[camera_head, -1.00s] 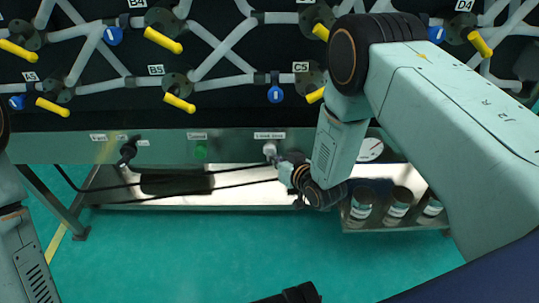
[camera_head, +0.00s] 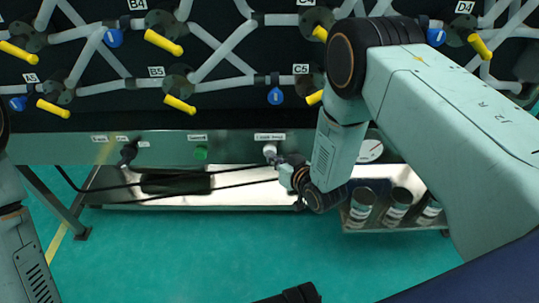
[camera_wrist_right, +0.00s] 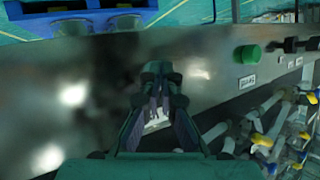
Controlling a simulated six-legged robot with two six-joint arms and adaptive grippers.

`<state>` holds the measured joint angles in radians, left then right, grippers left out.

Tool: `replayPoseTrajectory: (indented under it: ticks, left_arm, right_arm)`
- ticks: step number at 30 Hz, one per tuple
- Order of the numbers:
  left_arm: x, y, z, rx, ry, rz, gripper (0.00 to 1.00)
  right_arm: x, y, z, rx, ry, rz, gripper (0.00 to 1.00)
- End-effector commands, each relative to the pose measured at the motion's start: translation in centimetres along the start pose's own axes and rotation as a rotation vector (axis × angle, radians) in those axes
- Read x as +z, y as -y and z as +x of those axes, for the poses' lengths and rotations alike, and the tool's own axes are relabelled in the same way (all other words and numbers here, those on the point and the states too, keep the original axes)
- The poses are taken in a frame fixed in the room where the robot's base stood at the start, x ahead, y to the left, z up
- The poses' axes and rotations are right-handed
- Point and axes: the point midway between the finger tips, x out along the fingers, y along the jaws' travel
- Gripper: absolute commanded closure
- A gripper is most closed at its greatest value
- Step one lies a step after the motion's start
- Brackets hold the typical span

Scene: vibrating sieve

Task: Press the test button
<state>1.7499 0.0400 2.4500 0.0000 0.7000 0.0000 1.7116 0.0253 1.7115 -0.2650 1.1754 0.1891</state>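A pale round button or knob (camera_head: 270,150) sits on the grey-green front panel under a white label too small to read surely. My right gripper (camera_head: 279,160) is just below and right of it, very close; contact cannot be told. In the right wrist view my right gripper (camera_wrist_right: 161,74) points at the panel with its fingertips together and nothing seen held. A white label (camera_wrist_right: 157,118) shows between the fingers, and the pale button is hidden there. A green button (camera_head: 201,153) is farther left; it also shows in the right wrist view (camera_wrist_right: 248,54). My left gripper is out of view.
A round gauge (camera_head: 370,150) is right of my right wrist. Several jars (camera_head: 397,205) stand on a low shelf below it. Black cables (camera_head: 110,187) hang below the panel. Pipes with yellow handles (camera_head: 179,103) and blue valves run above.

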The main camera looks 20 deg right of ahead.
Motion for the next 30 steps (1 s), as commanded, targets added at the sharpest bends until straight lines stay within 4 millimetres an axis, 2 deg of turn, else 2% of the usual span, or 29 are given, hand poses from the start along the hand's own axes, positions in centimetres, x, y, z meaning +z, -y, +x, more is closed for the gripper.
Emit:
replayPoseTrajectory:
  ticks: [1, 15, 30]
  left_arm:
    - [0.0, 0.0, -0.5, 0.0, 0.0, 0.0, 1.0]
    - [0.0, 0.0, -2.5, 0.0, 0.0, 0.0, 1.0]
    - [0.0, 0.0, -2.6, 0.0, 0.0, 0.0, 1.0]
  right_arm:
    - [-0.3, 0.3, -0.4, 0.0, -0.007, -0.001, 1.0]
    - [1.9, 2.1, -3.7, -0.004, 0.006, -0.001, 1.0]
    - [2.4, 2.3, -4.2, -0.003, 0.007, -0.001, 1.0]
